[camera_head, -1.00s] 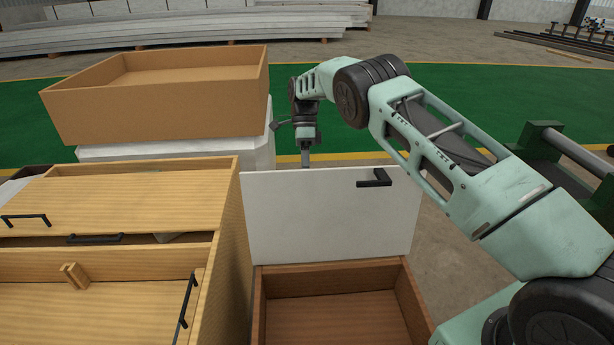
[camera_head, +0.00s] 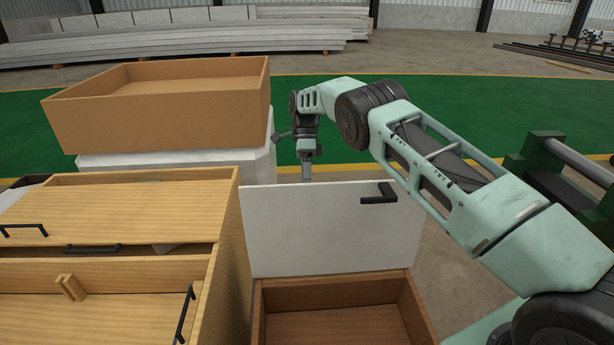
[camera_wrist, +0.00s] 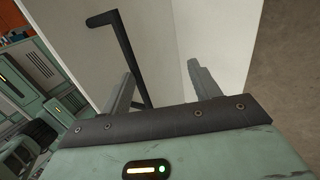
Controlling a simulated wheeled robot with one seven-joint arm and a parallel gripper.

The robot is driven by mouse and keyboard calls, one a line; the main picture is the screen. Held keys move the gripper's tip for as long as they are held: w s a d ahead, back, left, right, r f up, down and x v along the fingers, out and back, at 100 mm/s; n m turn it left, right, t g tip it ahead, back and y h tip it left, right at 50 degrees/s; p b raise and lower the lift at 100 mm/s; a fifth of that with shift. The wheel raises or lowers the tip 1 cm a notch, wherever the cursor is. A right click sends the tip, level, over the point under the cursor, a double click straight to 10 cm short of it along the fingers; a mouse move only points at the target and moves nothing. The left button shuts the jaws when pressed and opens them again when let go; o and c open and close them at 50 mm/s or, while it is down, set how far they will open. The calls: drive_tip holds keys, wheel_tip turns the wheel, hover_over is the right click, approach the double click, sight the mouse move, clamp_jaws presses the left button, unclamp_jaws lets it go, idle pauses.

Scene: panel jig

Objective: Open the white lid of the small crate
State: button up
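The white lid (camera_head: 320,235) of the small crate (camera_head: 265,305) is open and stands roughly upright at the crate's back edge. Its black handle (camera_head: 380,194) is near the top right, on the side facing the head camera. The brown inside of the crate shows below. My gripper (camera_head: 307,177) is at the lid's top edge, left of the handle, with its lower end partly hidden. In the wrist view my gripper (camera_wrist: 163,82) has its two fingers apart, with white lid surface between and beyond them. The handle (camera_wrist: 125,50) shows beside the left finger. I cannot tell whether either finger touches the lid.
A wooden cabinet (camera_head: 120,212) with black handles stands close on the crate's left. Behind it an open cardboard-coloured box (camera_head: 165,118) rests on a white block (camera_head: 235,160). Dark green equipment (camera_head: 545,150) is at the right. Bare floor shows right of the lid.

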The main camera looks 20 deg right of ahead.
drive_tip(key=o, duration=0.8)
drive_tip(key=x, duration=0.3)
drive_tip(key=shift+w+a+f, duration=0.1)
drive_tip(key=shift+w+f, duration=0.05)
drive_tip(key=shift+f, duration=0.4)
drive_tip(key=shift+o, duration=0.2)
drive_tip(key=shift+r, duration=0.55)
wheel_tip(320, 180, up, 3)
drive_tip(key=shift+w+r, duration=0.1)
drive_tip(key=shift+w, duration=0.05)
drive_tip(key=c, duration=1.1)
wheel_tip(320, 180, up, 9)
drive_tip(key=shift+d, duration=0.25)
drive_tip(key=shift+w, duration=0.1)
